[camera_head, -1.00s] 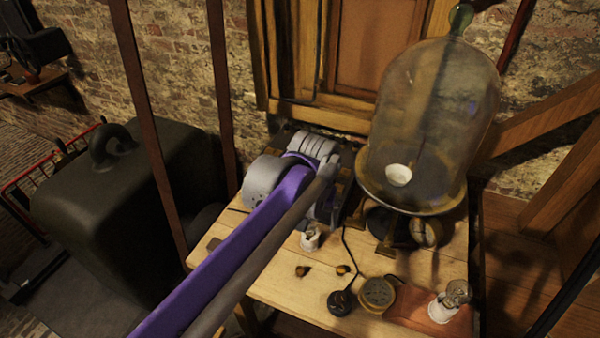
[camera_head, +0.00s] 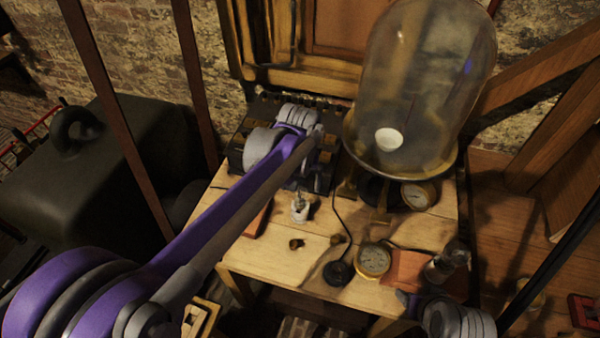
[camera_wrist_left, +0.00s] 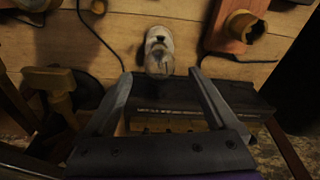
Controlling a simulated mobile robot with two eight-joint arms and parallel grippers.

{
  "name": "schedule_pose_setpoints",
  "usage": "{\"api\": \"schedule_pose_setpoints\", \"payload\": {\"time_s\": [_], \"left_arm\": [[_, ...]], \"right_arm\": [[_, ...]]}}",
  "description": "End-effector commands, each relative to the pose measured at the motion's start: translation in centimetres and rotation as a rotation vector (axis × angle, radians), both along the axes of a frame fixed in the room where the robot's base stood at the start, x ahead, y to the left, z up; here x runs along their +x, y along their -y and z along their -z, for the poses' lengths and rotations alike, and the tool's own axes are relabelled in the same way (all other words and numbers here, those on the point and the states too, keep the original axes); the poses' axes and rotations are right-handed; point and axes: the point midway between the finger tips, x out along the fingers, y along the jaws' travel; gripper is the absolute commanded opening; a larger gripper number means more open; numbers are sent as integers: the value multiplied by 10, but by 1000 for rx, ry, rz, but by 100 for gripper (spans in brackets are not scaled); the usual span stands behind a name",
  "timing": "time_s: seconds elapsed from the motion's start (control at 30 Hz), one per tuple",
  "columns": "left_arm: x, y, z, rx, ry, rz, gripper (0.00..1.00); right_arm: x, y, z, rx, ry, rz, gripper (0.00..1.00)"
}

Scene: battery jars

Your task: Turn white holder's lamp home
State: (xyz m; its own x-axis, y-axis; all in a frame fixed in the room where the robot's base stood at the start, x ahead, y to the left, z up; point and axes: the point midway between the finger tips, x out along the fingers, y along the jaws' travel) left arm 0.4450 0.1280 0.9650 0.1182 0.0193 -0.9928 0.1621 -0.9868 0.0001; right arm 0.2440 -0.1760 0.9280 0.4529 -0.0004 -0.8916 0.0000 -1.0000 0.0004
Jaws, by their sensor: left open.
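The white holder (camera_head: 299,212) stands upright on the table in front of the dark battery box, with a small glass lamp (camera_head: 299,198) in its top. In the left wrist view the lamp's glass (camera_wrist_left: 159,63) covers part of the white holder (camera_wrist_left: 158,36). My left gripper (camera_wrist_left: 160,76) is open and empty. Its fingertips are spread to either side of the lamp in that view; contact does not show. In the head view the left gripper (camera_head: 318,181) is just behind and right of the holder, partly hidden by its wrist. My right wrist shows at lower right; its jaws cannot be made out.
A glass bell jar (camera_head: 420,85) stands behind right. A second glass-topped piece (camera_head: 447,262) is on the mat. The battery box (camera_wrist_left: 205,110) is close beside my fingers.

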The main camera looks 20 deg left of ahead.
Motion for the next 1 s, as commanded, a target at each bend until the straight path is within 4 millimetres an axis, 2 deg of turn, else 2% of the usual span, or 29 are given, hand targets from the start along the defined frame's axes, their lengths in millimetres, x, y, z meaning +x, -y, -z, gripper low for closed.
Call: {"api": "schedule_pose_setpoints", "payload": {"time_s": [0.2, 0.57, 1.0], "left_arm": [[3, 0, 22, 0, 0, 0, 92], [3, -1, 25, 0, 0, 0, 90], [3, 0, 25, 0, 0, 1, 10]], "right_arm": [[-1, 0, 2, 0, -1, 0, 66], [-1, 0, 2, 0, -1, 0, 66], [-1, 0, 2, 0, -1, 0, 66]]}}
